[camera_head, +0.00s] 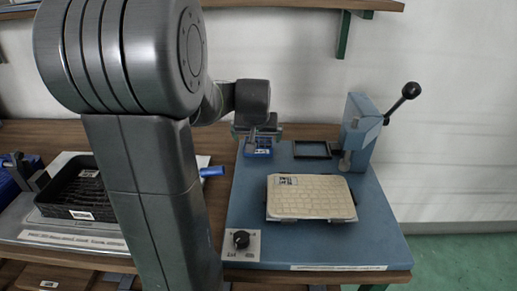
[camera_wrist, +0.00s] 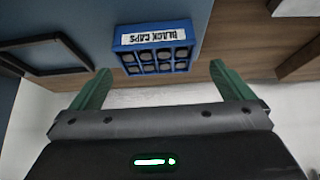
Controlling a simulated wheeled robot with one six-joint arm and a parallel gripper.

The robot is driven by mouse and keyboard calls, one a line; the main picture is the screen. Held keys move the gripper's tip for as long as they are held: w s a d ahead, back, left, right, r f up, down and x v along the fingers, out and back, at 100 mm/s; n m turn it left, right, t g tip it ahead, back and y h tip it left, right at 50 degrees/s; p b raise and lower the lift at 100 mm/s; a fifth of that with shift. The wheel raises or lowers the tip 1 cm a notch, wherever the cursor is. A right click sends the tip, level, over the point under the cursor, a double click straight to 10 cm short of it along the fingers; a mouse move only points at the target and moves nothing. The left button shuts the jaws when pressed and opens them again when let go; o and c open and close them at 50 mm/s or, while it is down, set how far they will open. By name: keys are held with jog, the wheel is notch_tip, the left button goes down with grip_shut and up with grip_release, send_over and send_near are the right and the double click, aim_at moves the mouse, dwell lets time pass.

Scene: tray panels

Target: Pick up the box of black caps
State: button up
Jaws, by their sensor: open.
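The box of black caps (camera_wrist: 155,48) is a small blue box with a white "BLACK CAPS" label and rows of round dark caps. In the wrist view it lies ahead of my gripper (camera_wrist: 162,80), roughly midway between the two green fingers. The fingers are open and I see nothing held between them. In the head view the blue box (camera_head: 262,150) sits at the back left of the blue base plate, under my gripper (camera_head: 257,133), partly hidden by it. I cannot tell the exact gap between the fingers and the box.
The blue base plate (camera_head: 245,207) carries a black square frame (camera_head: 312,150), a lever press (camera_head: 360,130) and a cream panel (camera_head: 310,197). A black tray (camera_head: 80,190) stands at the left. A wall is close behind the table.

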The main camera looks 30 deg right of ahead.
aim_at(259, 142)
jog(key=b+x, duration=0.1)
jog(key=x, duration=0.3)
jog(key=shift+d+f, duration=0.2)
jog(key=shift+f, duration=0.1)
jog(key=shift+r, duration=0.1)
jog(key=c, duration=1)
jog(key=shift+c, duration=0.2)
